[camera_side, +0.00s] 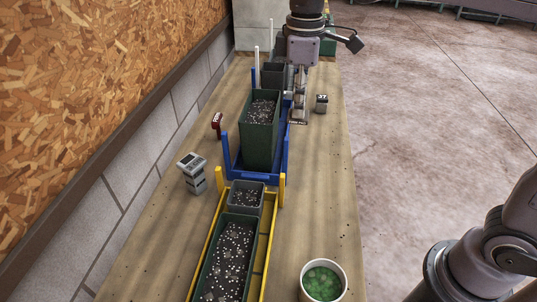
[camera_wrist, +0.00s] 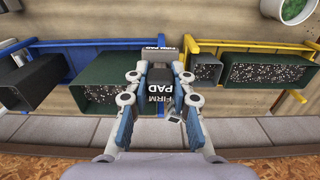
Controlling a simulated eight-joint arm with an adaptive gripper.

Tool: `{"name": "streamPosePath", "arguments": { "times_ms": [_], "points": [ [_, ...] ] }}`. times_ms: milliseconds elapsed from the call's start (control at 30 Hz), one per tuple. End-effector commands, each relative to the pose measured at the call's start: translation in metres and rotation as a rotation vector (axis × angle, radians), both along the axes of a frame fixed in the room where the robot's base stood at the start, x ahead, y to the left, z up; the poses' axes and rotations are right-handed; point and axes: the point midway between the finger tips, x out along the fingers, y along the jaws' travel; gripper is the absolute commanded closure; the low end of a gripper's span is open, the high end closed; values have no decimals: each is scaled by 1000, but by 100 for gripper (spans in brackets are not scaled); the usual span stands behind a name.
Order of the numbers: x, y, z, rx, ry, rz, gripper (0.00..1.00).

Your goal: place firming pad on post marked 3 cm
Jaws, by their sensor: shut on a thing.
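My gripper (camera_side: 299,105) points down beside the right side of the blue tray in the side view. In the wrist view my gripper (camera_wrist: 160,77) is shut on the firming pad (camera_wrist: 160,98), a dark piece with white FIRM PAD lettering between the two fingers. In the side view only a small part of the pad (camera_side: 298,122) shows low at the fingertips. I cannot pick out a post marked 3 cm. A thin white upright (camera_side: 257,62) stands behind the blue tray, with no readable mark.
A blue tray (camera_side: 287,160) holds a tall green box (camera_side: 258,148) of speckled soil. A yellow tray (camera_side: 265,240) holds more soil containers.

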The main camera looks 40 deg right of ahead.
Motion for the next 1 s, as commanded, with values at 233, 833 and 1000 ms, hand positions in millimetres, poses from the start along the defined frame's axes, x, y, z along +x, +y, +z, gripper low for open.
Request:
{"name": "streamPosePath", "arguments": {
  "times_ms": [233,833,1000],
  "points": [
    [58,33,14,0,0,7,100],
    [125,85,8,0,0,15,100],
    [126,111,-8,0,0,18,100]
  ]
}}
